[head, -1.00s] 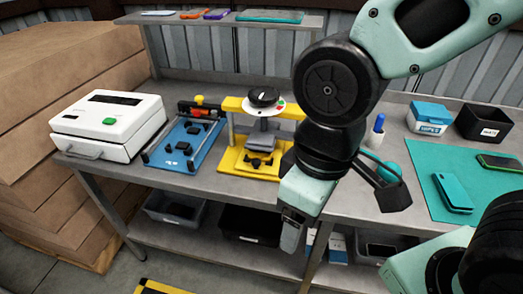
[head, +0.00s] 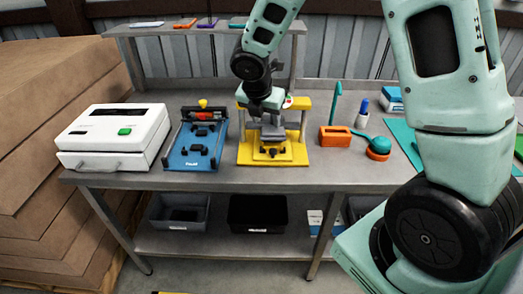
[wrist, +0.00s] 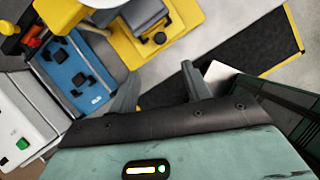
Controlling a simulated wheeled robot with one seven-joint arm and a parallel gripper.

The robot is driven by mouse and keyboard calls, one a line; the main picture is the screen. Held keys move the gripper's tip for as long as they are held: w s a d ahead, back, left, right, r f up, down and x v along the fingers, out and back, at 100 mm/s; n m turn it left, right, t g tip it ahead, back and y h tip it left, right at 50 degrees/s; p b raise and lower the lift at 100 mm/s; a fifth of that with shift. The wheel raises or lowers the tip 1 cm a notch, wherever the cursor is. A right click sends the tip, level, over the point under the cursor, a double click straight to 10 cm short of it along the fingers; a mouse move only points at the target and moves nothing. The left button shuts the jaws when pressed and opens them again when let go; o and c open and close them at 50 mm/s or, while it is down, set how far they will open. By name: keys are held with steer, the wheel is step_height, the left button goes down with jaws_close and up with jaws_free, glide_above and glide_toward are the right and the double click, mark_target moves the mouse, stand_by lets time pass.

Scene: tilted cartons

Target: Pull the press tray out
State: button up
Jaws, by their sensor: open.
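The yellow press (head: 301,125) stands on the grey bench, a little right of the blue fixture. Its low yellow tray (head: 282,154) carries black fittings at the front, and a grey block sits above it. In the wrist view the tray (wrist: 181,40) shows at the top, beyond my fingers. My gripper (head: 268,118) appears in front of the press's upper part in the head view and covers its top knob. In the wrist view my gripper (wrist: 160,72) has its two grey fingers spread, with nothing between them. It does not touch the tray in that view.
The blue fixture (head: 190,158) and a white machine (head: 117,135) stand left of the press. An orange block (head: 334,137) and a teal round-ended tool (head: 379,143) lie right. Bins sit on the lower shelf. A dark floor mat (wrist: 245,58) has yellow edging.

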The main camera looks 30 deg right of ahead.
mark_target(273, 151)
steer(key=b+x, duration=0.1)
steer(key=x, duration=1.5)
steer(key=shift+f, duration=0.4)
jaws_close()
